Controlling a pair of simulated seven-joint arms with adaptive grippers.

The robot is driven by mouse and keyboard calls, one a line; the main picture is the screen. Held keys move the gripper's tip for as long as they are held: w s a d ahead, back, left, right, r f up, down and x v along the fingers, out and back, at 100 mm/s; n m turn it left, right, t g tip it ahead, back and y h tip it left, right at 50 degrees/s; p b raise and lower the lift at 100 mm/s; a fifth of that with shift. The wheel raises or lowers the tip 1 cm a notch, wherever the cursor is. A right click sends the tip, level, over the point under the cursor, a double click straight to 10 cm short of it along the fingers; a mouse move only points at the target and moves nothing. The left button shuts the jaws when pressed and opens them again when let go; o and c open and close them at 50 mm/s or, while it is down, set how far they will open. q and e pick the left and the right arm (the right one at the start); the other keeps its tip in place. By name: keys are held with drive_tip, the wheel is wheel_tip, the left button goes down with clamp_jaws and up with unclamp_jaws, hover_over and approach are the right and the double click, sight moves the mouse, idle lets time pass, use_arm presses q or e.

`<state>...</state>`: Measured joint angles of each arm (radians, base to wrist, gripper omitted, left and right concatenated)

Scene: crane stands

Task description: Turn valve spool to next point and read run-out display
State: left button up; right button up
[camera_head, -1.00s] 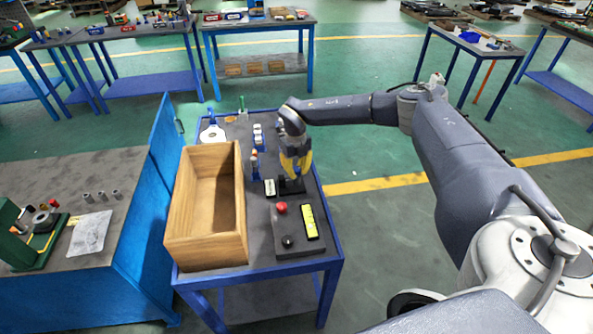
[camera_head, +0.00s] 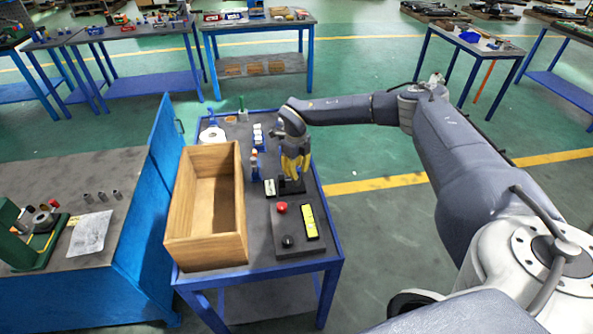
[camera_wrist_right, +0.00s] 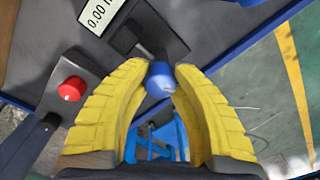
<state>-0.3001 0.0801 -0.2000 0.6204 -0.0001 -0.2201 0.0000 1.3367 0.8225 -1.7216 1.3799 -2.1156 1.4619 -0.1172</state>
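My right gripper (camera_head: 293,178) points down over the small bench, at the black fixture (camera_head: 290,187). In the right wrist view, its yellow fingertips (camera_wrist_right: 161,76) meet on both sides of a blue round piece, which looks like the valve spool (camera_wrist_right: 160,80). The spool's far part and its seat in the fixture (camera_wrist_right: 150,38) are mostly hidden. My left gripper is in neither view.
An open wooden box (camera_head: 241,245) fills the bench's left side. A blue panel (camera_head: 150,190) stands further left.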

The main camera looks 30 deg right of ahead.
drive_tip(key=o, duration=0.6)
wheel_tip(320, 180, up, 12)
drive_tip(key=shift+a, duration=0.1)
idle(0.4)
idle(0.4)
